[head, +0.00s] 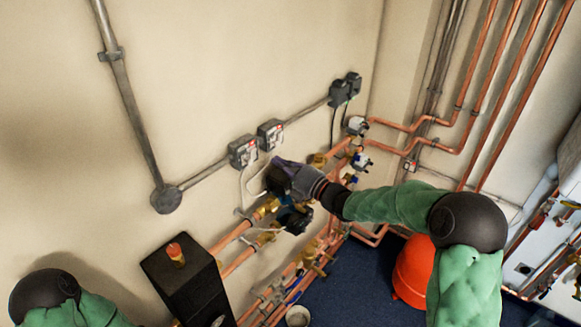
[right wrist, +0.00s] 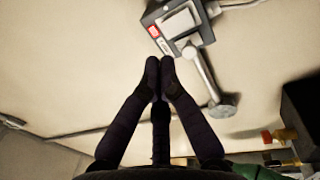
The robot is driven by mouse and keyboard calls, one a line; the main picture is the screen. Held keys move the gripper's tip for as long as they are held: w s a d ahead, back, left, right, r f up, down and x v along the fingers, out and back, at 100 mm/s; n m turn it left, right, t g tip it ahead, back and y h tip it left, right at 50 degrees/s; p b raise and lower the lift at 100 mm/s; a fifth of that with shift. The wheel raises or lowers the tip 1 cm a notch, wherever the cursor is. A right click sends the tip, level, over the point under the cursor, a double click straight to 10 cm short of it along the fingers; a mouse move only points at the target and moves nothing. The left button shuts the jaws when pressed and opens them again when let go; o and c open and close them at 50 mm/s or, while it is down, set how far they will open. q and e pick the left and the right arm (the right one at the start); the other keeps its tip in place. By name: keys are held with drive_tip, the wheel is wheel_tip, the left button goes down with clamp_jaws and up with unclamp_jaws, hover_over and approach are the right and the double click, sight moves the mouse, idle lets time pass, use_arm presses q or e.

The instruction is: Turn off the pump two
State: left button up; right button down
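Two grey switch boxes with red and white labels sit on the wall in the head view, a left one (head: 242,151) and a right one (head: 271,134). The labels are too small to read, so I cannot tell which is pump two's. My right gripper (head: 279,164) is in front of the wall, just below the boxes. In the right wrist view its fingertips (right wrist: 160,66) are together with nothing between them. One switch box (right wrist: 178,24) is just beyond them, apparently apart. A dark pump (head: 294,218) is on the pipes below my right gripper. My left gripper is out of view.
Copper pipes with brass valves (head: 266,208) run below the boxes. Grey conduit joins a round junction box (head: 166,199). A black cabinet (head: 186,284) stands lower left, and a red container (head: 412,268) is on the blue floor. The upper left wall is mostly bare.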

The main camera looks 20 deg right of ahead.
sight(253, 155)
drive_tip(key=p+x, duration=0.2)
drive_tip(key=x, duration=0.5)
idle(0.3)
